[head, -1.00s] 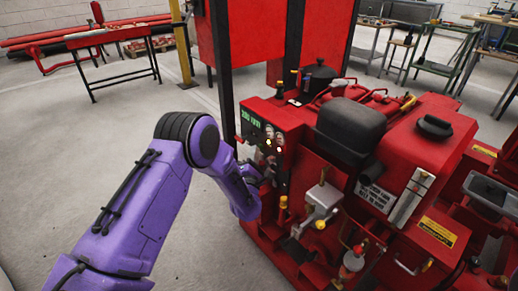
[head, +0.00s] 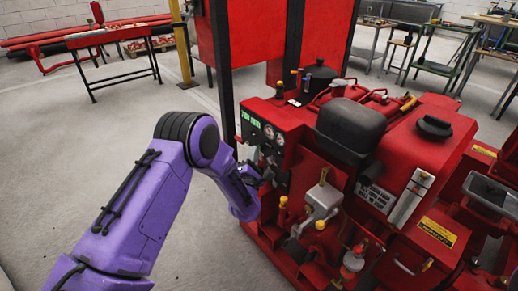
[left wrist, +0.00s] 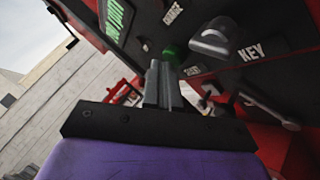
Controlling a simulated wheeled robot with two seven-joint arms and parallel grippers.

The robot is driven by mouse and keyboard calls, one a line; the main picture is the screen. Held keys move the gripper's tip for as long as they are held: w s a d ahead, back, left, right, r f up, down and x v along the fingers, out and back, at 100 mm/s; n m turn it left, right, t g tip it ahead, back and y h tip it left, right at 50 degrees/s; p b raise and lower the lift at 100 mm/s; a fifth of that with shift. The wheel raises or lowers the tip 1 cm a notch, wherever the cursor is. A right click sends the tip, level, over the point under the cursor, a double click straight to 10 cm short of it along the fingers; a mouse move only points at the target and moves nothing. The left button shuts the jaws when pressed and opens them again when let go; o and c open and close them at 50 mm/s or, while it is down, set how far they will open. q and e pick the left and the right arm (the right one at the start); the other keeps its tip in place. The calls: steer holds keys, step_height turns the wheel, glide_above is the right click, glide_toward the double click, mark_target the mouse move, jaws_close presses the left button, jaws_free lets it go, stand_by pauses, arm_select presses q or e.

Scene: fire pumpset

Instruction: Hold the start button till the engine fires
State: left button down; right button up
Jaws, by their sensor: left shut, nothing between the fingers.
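The control panel (head: 262,137) stands on the left end of the red pumpset (head: 425,150). In the left wrist view it shows a green start button (left wrist: 171,50), with a START label (left wrist: 192,70) beside it. My left gripper (left wrist: 163,68) is shut and empty, its fingertips at the button and partly covering it; I cannot tell how far the button is pushed in. In the head view my left gripper (head: 268,173) reaches the lower panel, its tips hard to make out. A lit green display (head: 252,118) is at the panel's top. My right gripper is not in view.
A grey knob (left wrist: 213,40) sits close to the right of my fingers, near the KEY label (left wrist: 250,51). A dark post (head: 222,75) rises behind the panel.

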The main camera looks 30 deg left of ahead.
arm_select(q)
steer(key=shift+s+a, duration=0.25)
steer(key=shift+s, duration=0.4)
steer(key=s, duration=0.1)
steer(key=s+a+p, duration=0.1)
steer(key=s, duration=0.1)
steer(key=s+a+p, duration=0.1)
steer(key=shift+s, duration=0.3)
